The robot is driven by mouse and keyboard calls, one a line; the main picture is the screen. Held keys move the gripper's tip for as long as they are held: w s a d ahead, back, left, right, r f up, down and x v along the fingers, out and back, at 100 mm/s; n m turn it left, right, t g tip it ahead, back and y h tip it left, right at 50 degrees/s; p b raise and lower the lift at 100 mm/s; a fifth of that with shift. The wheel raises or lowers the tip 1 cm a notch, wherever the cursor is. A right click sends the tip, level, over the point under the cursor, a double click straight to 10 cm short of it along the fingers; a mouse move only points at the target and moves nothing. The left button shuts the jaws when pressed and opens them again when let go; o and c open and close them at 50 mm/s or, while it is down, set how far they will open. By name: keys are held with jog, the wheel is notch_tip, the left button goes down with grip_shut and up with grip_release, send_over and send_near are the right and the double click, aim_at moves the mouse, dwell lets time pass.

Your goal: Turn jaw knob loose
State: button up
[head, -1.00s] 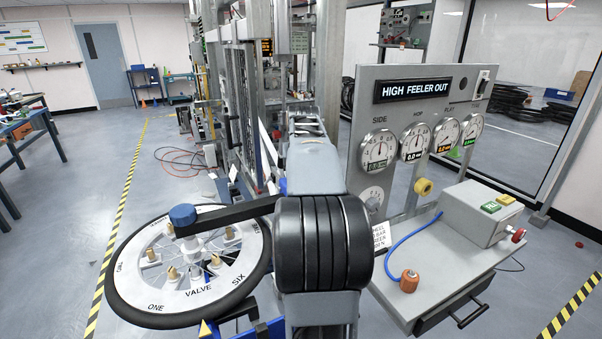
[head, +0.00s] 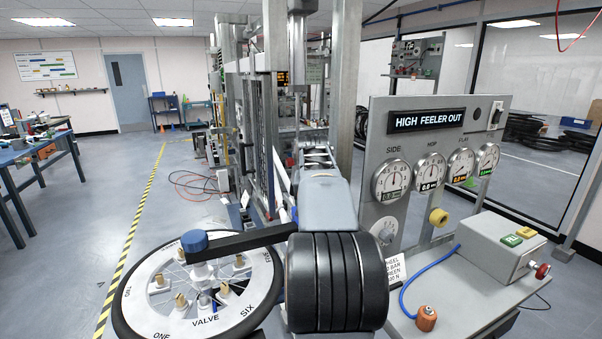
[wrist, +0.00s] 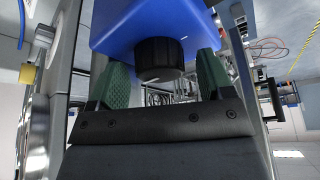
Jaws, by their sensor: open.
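In the wrist view, a black round knob (wrist: 159,58) sticks out from a blue block (wrist: 135,25). My gripper (wrist: 163,75) is open, with one green finger on each side of the knob. Gaps seem to show between the fingers and the knob; I cannot tell whether either finger touches it. The gripper is not visible in the head view, where my own arm hides the area ahead. A spoked wheel (head: 262,290) lies flat at the lower left, under a black bar with a blue cap (head: 194,241).
A gauge panel (head: 480,112) reading "HIGH FEELER OUT" stands at the right, above a grey shelf with a control box (head: 487,252) and an orange knob (head: 427,318). A metal frame rises behind my arm. Floor at the left is clear, beside a blue bench (head: 35,155).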

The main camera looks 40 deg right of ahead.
jog(key=m, duration=0.2)
jog(key=m+g+b, duration=0.1)
jog(key=m, duration=0.1)
jog(key=shift+w+f+m+g+h, duration=0.1)
jog(key=shift+w+m+g+h, duration=0.05)
jog(key=shift+m+g+h, duration=0.2)
jog(key=m+g, duration=0.1)
jog(key=m, duration=0.3)
jog(key=shift+g, duration=0.35)
jog(key=p+v, duration=0.3)
jog(key=v, duration=1.1)
jog(key=shift+m, duration=0.35)
jog(key=shift+w+a, duration=0.1)
